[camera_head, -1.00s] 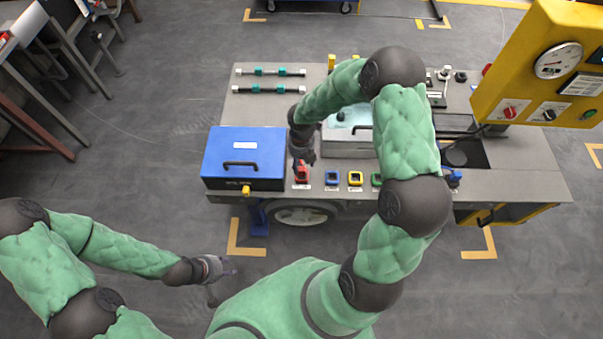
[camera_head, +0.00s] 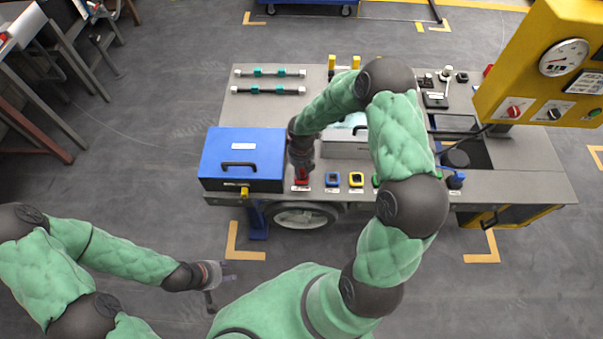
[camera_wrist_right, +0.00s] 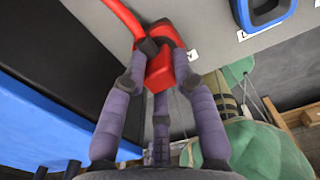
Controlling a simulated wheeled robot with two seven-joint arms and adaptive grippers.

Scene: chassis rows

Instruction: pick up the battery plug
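A red plug (camera_head: 301,180) sits at the front edge of the grey cart top, just right of the blue box. It also shows in the right wrist view (camera_wrist_right: 160,72), with a red cable beside it. My right gripper (camera_head: 301,168) is over it from above. In the right wrist view its purple fingers (camera_wrist_right: 160,60) stand around the red block, tips close to its sides; I cannot tell whether they press on it. My left gripper (camera_head: 230,271) hangs empty over the floor at lower left, its fingers spread.
The blue box (camera_head: 242,158) stands close to the left of my right gripper. A blue socket (camera_head: 332,179) and a yellow one (camera_head: 356,179) sit to the right along the edge. A yellow control panel (camera_head: 540,65) overhangs the right. The floor in front is clear.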

